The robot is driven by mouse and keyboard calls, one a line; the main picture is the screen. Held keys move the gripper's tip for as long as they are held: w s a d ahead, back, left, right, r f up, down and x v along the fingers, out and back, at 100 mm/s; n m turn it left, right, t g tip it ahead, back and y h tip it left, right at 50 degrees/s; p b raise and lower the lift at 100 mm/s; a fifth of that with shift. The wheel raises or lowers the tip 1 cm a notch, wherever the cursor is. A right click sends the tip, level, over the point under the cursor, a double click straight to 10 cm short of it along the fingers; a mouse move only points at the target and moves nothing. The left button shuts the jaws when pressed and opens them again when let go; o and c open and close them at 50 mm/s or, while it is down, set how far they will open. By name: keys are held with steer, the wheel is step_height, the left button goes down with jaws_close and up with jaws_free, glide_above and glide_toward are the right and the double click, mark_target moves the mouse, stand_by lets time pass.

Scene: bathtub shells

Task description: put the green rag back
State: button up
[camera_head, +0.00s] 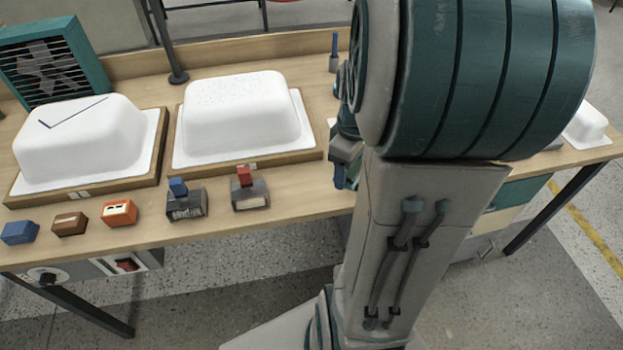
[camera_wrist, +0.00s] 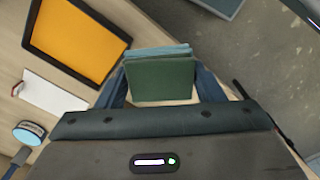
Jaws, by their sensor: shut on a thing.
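The green rag (camera_wrist: 163,80) shows in the wrist view as a dark green folded block between the two blue-grey fingers of my gripper (camera_wrist: 162,88). My gripper is shut on it. A folded light-blue cloth (camera_wrist: 157,52) shows directly behind the green rag; I cannot tell whether the two touch. In the head view my arm hides the rag and most of the gripper.
In the wrist view a dark-framed orange panel (camera_wrist: 73,38), a white strip (camera_wrist: 50,94) and a round blue-topped item (camera_wrist: 28,132) lie to the left. In the head view two white tub shells (camera_head: 85,138) (camera_head: 236,110), a fan (camera_head: 50,65) and several small blocks (camera_head: 119,212) occupy the bench.

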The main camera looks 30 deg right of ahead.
glide_above(313, 186)
step_height(313, 186, down, 6)
steer(key=shift+w+r, duration=0.15)
steer(key=shift+f, duration=1.95)
steer(key=shift+f, duration=0.15)
steer(key=o, duration=0.9)
steer(key=shift+o, duration=0.2)
